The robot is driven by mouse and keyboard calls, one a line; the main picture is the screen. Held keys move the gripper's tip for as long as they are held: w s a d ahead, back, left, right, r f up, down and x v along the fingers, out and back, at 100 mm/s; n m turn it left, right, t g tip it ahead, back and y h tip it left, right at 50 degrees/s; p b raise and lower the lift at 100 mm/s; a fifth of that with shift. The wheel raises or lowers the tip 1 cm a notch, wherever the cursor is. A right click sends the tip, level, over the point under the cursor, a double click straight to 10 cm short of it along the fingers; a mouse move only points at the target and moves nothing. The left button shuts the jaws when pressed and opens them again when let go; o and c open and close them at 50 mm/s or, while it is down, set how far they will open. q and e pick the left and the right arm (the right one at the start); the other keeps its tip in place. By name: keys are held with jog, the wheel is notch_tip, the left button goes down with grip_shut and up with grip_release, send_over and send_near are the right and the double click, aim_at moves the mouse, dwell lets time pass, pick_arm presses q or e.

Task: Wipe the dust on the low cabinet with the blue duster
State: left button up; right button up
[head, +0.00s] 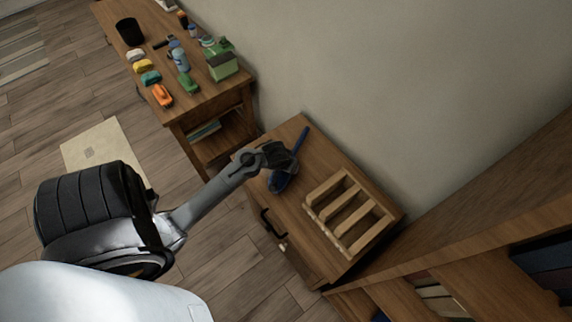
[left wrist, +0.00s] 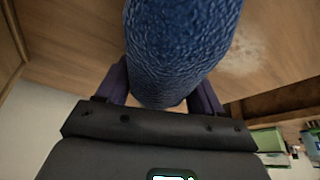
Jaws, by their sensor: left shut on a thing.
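The low cabinet (head: 318,162) has a brown wooden top and stands against the wall in the head view. My left gripper (head: 287,163) is over its left part, shut on the blue duster (head: 301,139). The duster's thin blue handle points up and right past the gripper, and its darker end lies below it. In the left wrist view the fuzzy blue duster (left wrist: 180,45) is between my two fingers. A pale dust patch (left wrist: 242,52) shows on the wood right of the duster there. Whether the duster touches the top is unclear. My right gripper is not in view.
A wooden slatted rack (head: 348,212) stands on the cabinet's right part. A table (head: 185,107) with bottles, sponges, brushes and a dark cup stands at upper left. A bookshelf (head: 440,262) is at lower right. A dark handle (head: 271,224) sticks out from the cabinet front.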

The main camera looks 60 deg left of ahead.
pick_arm(q)
jog(key=shift+f, duration=0.25)
jog(key=shift+s+a+r+p, duration=0.15)
jog(key=shift+a+r+p, duration=0.1)
jog(key=shift+a+p, duration=0.6)
jog(key=shift+s+a+p, duration=0.15)
jog(key=shift+a+p, duration=0.5)
jog(key=shift+a, duration=0.1)
jog(key=shift+s+a+p, duration=0.1)
jog(key=shift+a+p, duration=0.5)
jog(key=shift+a, duration=0.1)
jog(key=shift+s+a+f+p, duration=0.15)
jog(key=shift+a+p, duration=0.1)
jog(key=shift+a, duration=0.2)
jog(key=shift+a+f+p, duration=0.1)
jog(key=shift+a+p, duration=0.1)
jog(key=shift+a, duration=0.25)
jog(key=shift+s+a+p, duration=0.1)
jog(key=shift+a+p, duration=0.35)
jog(key=shift+a, duration=0.2)
jog(key=shift+s+a+f+p, duration=0.15)
jog(key=shift+a+p, duration=0.1)
jog(key=shift+a, duration=0.25)
jog(key=shift+s+a+f+p, duration=0.1)
jog(key=shift+a+f+p, duration=0.1)
jog(key=shift+a, duration=0.3)
